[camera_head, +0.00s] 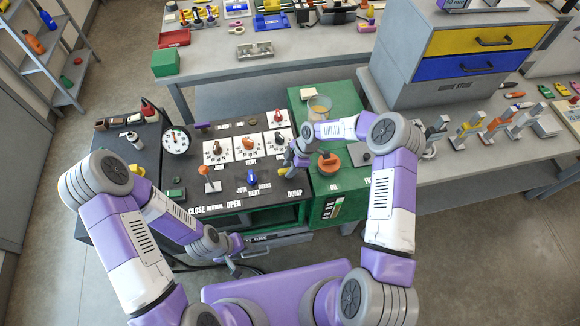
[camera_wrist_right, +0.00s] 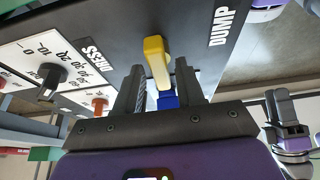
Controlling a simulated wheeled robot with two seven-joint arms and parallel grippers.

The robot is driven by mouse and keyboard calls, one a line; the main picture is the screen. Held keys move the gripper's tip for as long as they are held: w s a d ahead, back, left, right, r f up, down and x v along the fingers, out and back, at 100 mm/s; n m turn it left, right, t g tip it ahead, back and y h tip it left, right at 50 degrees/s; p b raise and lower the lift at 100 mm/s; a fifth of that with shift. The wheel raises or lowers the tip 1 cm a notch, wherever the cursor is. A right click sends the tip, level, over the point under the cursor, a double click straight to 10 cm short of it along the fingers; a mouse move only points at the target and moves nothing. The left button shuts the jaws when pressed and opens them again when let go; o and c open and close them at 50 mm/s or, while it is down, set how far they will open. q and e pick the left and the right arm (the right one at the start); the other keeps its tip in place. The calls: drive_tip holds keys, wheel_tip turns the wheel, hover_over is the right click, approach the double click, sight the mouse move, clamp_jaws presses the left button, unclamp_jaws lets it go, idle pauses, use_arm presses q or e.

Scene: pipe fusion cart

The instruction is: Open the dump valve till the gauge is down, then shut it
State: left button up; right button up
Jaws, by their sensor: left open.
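The dump valve's yellow handle (camera_head: 282,172) is at the right of the dark panel, above the word DUMP. In the right wrist view the yellow handle (camera_wrist_right: 157,62) stands between my right gripper's fingers (camera_wrist_right: 158,80), with a blue part below it. The fingers look apart, with narrow gaps beside the handle; firm contact cannot be made out. In the head view my right gripper (camera_head: 290,160) is at the handle, partly hidden by its wrist. The round white gauge (camera_head: 176,140) is at the panel's left; its reading is too small to tell. My left gripper (camera_head: 233,264) is open and empty in front of the cart.
Benches with tools stand behind and right. Bare floor lies at the front left.

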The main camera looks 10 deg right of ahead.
clamp_jaws()
drive_tip(key=m+t+b, duration=0.1)
drive_tip(key=m+b, duration=0.1)
drive_tip(key=m+t+b, duration=0.1)
drive_tip(key=m+b, duration=0.1)
drive_tip(key=m, duration=0.1)
drive_tip(key=shift+s+f+h+b, duration=0.1)
drive_tip(key=shift+f+h+b, duration=0.05)
drive_tip(key=shift+h+b, duration=0.15)
drive_tip(key=m+t+b, duration=0.1)
drive_tip(key=m+b, duration=0.1)
drive_tip(key=m, duration=0.1)
drive_tip(key=m+h+b, duration=0.1)
drive_tip(key=m+b, duration=0.1)
drive_tip(key=shift+s+a+m+t, duration=0.15)
drive_tip(key=shift+a+m+t, duration=0.05)
drive_tip(key=shift+m+t, duration=0.2)
drive_tip(key=m+h+b, duration=0.1)
drive_tip(key=m, duration=0.1)
drive_tip(key=shift+m, duration=0.3)
drive_tip(key=shift+a+r+m+t+h, duration=0.15)
drive_tip(key=shift+m+h, duration=0.25)
drive_tip(key=shift+m, duration=0.6)
drive_tip(key=shift+d+r+m+t+h, duration=0.1)
drive_tip(key=shift+m+t+h, duration=0.25)
drive_tip(key=shift+m, duration=0.65)
drive_tip(key=shift+f, duration=0.1)
